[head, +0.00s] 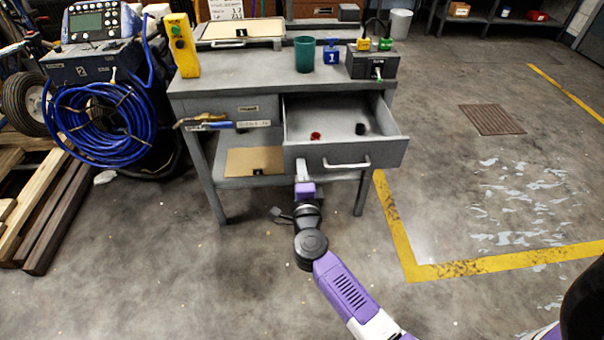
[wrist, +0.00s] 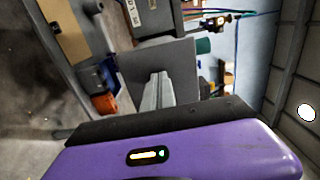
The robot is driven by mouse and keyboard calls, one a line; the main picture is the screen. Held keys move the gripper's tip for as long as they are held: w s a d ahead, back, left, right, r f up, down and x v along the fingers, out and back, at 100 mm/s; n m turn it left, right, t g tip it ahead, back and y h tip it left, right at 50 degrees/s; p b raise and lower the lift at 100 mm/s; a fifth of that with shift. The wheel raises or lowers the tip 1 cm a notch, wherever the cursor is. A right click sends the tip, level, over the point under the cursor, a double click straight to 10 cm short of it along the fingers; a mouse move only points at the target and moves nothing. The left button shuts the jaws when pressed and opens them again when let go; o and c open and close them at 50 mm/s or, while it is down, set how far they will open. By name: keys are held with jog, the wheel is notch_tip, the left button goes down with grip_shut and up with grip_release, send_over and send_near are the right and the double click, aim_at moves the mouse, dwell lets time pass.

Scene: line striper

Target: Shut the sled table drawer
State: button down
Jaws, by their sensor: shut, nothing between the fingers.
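The sled table (head: 240,75) is a grey metal table. Its right drawer (head: 397,151) is pulled well out, with a red item (head: 315,136) and a dark item (head: 360,128) inside. The drawer front has a pale bar handle (head: 346,165). My gripper (head: 303,170) is shut and empty, upright in front of the left part of the drawer front, left of the handle. I cannot tell whether the fingertips touch the front. In the wrist view the closed fingers (wrist: 158,92) point at a grey panel.
On the tabletop stand a green cup (head: 304,54), a blue block marked 1 (head: 332,51), a dark box (head: 373,66) and a yellow control box (head: 182,46). A blue-handled tool (head: 209,125) hangs at the left drawer. A blue hose coil (head: 95,122) stands left. The floor at right is clear.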

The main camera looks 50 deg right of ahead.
jog(key=shift+d, duration=0.1)
jog(key=b, duration=0.6)
send_near(295, 125)
jog(key=w+d+r, duration=0.1)
jog(key=w+d, duration=0.1)
jog(key=w+d+r, duration=0.2)
jog(key=d, duration=0.1)
jog(key=w+d+r, duration=0.1)
jog(key=w+d, duration=0.1)
jog(key=shift+w+d+r, duration=0.15)
jog(key=shift+d+r, duration=0.2)
jog(key=shift+d, duration=0.05)
jog(key=shift+w+d+r, duration=0.15)
jog(key=shift+r, duration=0.15)
